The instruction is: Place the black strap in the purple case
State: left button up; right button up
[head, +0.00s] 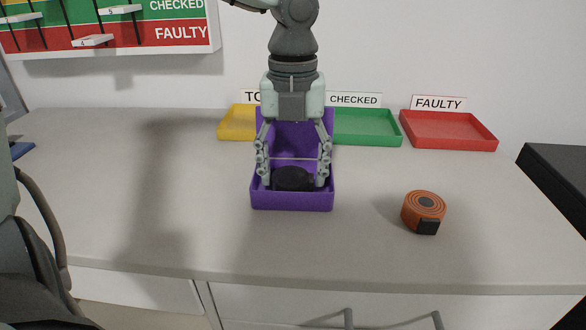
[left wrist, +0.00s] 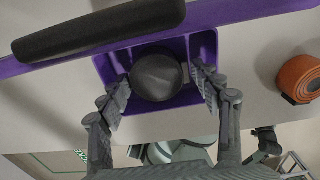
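The black strap (head: 291,179) is a round dark coil lying inside the purple case (head: 291,201), near its front. The case stands open on the counter with its lid raised at the back. My left gripper (head: 294,183) reaches down from above, its fingers on either side of the strap inside the case. The left wrist view shows the strap (left wrist: 157,77) between the spread fingers, with a narrow gap on the right side; contact on the left is unclear. My right gripper is not in view.
An orange coiled strap (head: 424,211) lies to the right of the case. Yellow (head: 236,123), green (head: 368,128) and red (head: 449,131) trays stand along the wall. A black box (head: 558,175) is at the right edge. The counter left of the case is clear.

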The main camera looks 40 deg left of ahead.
aim_at(293, 175)
pick_arm(q)
jog(key=shift+o, duration=1.1)
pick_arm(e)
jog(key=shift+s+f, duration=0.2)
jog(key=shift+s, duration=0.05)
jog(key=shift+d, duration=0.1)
pick_arm(q)
jog(key=shift+r, duration=0.1)
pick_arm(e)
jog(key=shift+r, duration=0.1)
pick_arm(q)
jog(key=shift+r+p, duration=0.15)
jog(key=shift+p, duration=0.15)
notch_tip(293, 175, up, 12)
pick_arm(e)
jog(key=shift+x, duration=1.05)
